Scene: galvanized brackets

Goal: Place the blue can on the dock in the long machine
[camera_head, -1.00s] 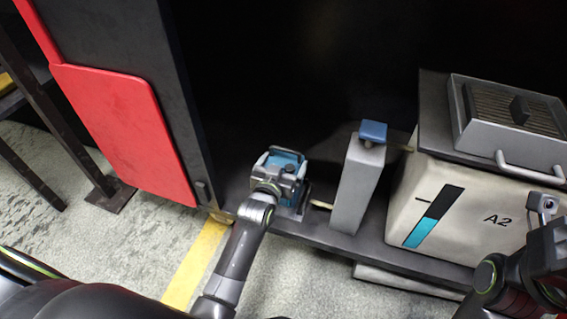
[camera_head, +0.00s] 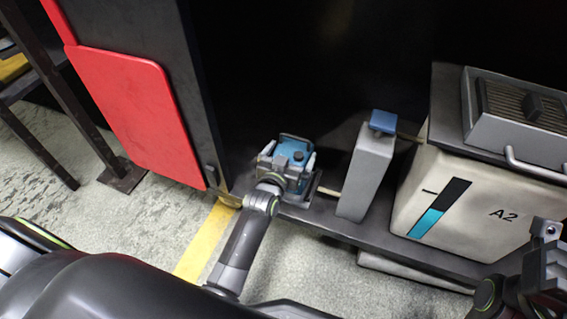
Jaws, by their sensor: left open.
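The blue can (camera_head: 294,151) has a dark cap and a handle and stands upright on the dark ledge of the long machine (camera_head: 330,222), at its left end. A grey flat piece beneath it, perhaps the dock (camera_head: 299,199), is mostly hidden. My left gripper (camera_head: 286,166) is open at the can's near side, with a finger on each side of it. I cannot tell whether the fingers touch it. My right gripper (camera_head: 546,243) is at the right edge, partly cut off, and its jaws are not clear.
A grey post with a blue top (camera_head: 367,165) stands right of the can. Further right is a cream box marked A2 (camera_head: 466,203) with a grey lidded unit (camera_head: 520,118) above it. A red panel (camera_head: 135,115) is at left. A yellow floor stripe (camera_head: 205,245) runs below.

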